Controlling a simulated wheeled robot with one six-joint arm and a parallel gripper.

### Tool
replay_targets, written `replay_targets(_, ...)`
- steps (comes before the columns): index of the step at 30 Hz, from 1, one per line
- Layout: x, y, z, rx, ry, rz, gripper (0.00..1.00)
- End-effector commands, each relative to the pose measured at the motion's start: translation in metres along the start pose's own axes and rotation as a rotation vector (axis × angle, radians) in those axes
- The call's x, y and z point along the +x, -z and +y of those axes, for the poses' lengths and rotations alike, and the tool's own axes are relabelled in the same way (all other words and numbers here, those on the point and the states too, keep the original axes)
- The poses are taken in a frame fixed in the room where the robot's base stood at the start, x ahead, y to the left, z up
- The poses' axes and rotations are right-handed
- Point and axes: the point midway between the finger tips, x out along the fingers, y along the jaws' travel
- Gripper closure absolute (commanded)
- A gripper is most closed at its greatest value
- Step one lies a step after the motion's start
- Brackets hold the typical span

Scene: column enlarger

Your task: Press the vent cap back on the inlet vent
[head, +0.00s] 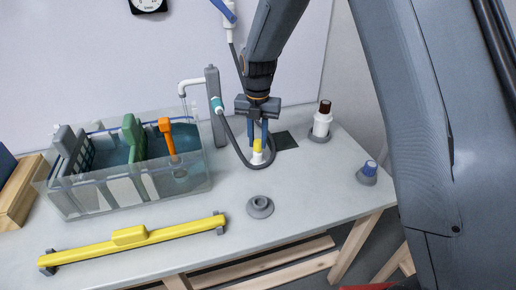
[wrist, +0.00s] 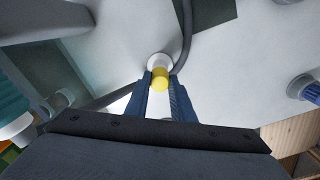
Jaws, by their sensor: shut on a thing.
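A small yellow cap (head: 257,145), the likeliest vent cap, is between the fingertips of my gripper (head: 257,138). My gripper points down and is shut on it. A short white stub (head: 257,158), perhaps the inlet vent, stands on the table directly under the cap. In the wrist view the yellow cap (wrist: 160,79) shows at the fingertips (wrist: 160,86), with the wider white stub (wrist: 159,60) just beyond it. The cap lines up with the stub and looks close to or touching it. I cannot tell whether it is fully seated.
A dark hose (head: 230,140) loops close around the stub. A clear water tank (head: 130,190) stands left, a yellow bar (head: 175,232) in front. A grey ring (head: 260,207), a brown-topped white bottle (head: 322,122) and a blue-capped piece (head: 368,171) stand nearby.

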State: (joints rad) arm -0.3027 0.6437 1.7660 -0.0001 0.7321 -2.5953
Motion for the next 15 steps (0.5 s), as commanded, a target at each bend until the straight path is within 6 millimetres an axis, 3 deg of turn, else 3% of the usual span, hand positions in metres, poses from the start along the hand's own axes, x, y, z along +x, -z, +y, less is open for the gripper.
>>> replay_targets(15, -0.025, 0.0, 0.0, 0.0, 0.0, -0.001, 1.0)
